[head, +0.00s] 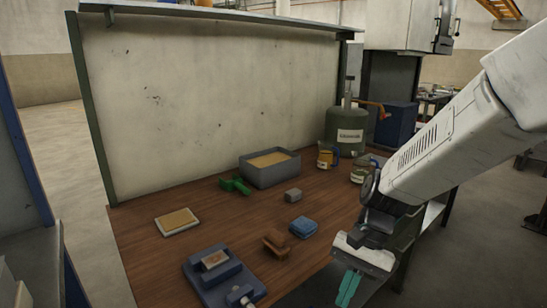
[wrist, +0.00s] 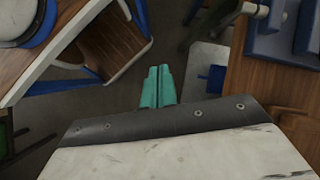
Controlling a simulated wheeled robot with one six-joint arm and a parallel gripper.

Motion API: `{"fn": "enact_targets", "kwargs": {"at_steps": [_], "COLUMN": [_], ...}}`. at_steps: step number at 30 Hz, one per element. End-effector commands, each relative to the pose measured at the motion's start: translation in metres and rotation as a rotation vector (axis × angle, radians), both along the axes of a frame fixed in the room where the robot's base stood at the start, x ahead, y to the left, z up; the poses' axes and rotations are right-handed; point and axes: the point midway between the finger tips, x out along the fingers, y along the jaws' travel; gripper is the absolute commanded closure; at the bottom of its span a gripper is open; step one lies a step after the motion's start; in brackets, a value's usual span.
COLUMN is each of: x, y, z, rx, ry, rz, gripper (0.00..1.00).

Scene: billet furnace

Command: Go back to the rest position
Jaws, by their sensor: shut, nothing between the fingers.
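My gripper (head: 348,287) has teal fingers and hangs at the lower right of the head view, off the front edge of the wooden workbench (head: 150,262). In the wrist view my gripper (wrist: 158,72) shows its two fingers side by side, closed together with nothing between them. Dark floor lies beyond the fingertips. My white arm reaches in from the right in the head view and hides part of the bench's right end.
The bench holds a grey bin (head: 270,174), a green part (head: 235,185), a blue block (head: 303,227), a brown block (head: 277,242), a blue vise-like fixture (head: 222,275), a tan plate (head: 177,221) and a green tank (head: 346,130). A tall panel (head: 210,90) backs the bench.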

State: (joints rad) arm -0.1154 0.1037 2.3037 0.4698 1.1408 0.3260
Motion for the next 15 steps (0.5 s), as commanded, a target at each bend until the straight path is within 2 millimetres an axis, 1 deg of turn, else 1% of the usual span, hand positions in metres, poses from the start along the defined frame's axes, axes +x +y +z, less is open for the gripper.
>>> {"fn": "enact_targets", "kwargs": {"at_steps": [1, 6, 12, 15], "x": [-0.011, -0.048, -0.091, -0.11], "y": [-0.01, -0.046, -0.086, -0.102], "z": [0.012, 0.046, 0.078, 0.091], "rx": [-0.009, -0.061, -0.155, -0.211], "ry": [-0.044, -0.182, -0.332, -0.403], "rz": [0.057, 0.258, 0.435, 0.488], "gripper": [1.0, 1.0, 1.0, 1.0]}}
